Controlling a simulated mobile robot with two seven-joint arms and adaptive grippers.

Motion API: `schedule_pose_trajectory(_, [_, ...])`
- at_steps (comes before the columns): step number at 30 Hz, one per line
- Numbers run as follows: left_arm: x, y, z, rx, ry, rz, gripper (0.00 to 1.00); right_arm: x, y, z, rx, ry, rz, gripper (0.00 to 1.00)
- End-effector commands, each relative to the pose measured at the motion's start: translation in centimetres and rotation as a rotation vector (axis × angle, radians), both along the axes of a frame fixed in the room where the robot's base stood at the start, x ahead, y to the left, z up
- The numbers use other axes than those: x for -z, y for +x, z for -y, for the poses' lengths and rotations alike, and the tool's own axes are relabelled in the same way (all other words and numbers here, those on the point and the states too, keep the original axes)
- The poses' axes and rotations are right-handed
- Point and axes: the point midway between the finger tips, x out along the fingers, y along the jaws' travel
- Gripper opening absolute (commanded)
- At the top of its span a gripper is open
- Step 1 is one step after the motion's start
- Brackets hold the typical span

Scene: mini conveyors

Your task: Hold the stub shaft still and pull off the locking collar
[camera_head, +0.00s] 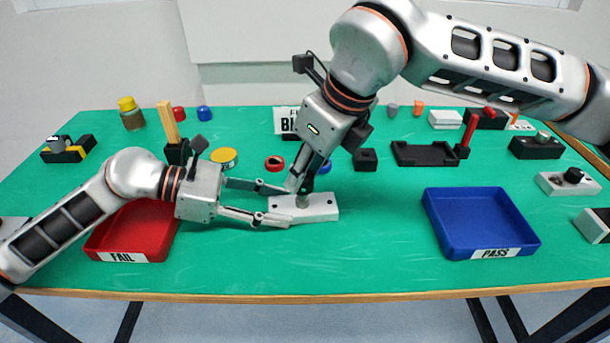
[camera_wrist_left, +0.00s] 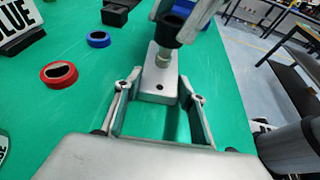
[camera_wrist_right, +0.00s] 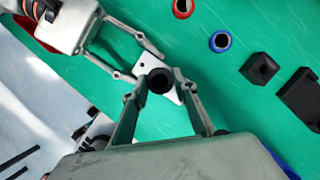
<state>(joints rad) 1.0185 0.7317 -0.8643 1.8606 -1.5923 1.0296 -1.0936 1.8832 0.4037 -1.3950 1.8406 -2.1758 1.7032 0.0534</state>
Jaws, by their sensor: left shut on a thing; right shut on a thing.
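The stub shaft (camera_wrist_left: 163,57) is a short grey metal post standing upright on a pale rectangular block (camera_head: 322,212) near the table's middle. My left gripper (camera_head: 277,203) comes in from the left, with its fingers shut across the sides of the block at its near end. The locking collar (camera_wrist_right: 160,81) is a black ring, and my right gripper (camera_head: 303,183) is shut on it from above. In the left wrist view the collar (camera_wrist_left: 172,27) is at the shaft's upper end, with bare shaft below it. I cannot tell whether the shaft's tip is inside the collar.
A red FAIL tray (camera_head: 165,249) lies under my left arm, and a blue PASS tray (camera_head: 447,240) stands at the right. A red ring (camera_head: 274,163), a blue ring (camera_head: 324,167) and a small black block (camera_head: 365,159) lie behind. Green table is clear in front.

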Motion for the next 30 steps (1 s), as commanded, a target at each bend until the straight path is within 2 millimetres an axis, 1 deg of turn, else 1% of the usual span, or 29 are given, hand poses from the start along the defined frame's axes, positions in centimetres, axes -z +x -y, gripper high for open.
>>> schedule_pose_trajectory(1, [0.9,-0.2,-0.1,0.002,0.009,-0.014,0.10,-0.1,0.1,0.0,0.001,0.001,-0.001,0.06])
schedule_pose_trajectory(21, [0.9,-0.2,-0.1,0.002,0.009,-0.014,0.10,-3.0,0.0,0.0,0.000,0.001,-0.002,0.06])
schedule_pose_trajectory(30, [0.9,-0.2,-0.1,0.002,0.009,-0.014,0.10,-3.2,0.0,0.0,0.000,0.000,-0.003,0.06])
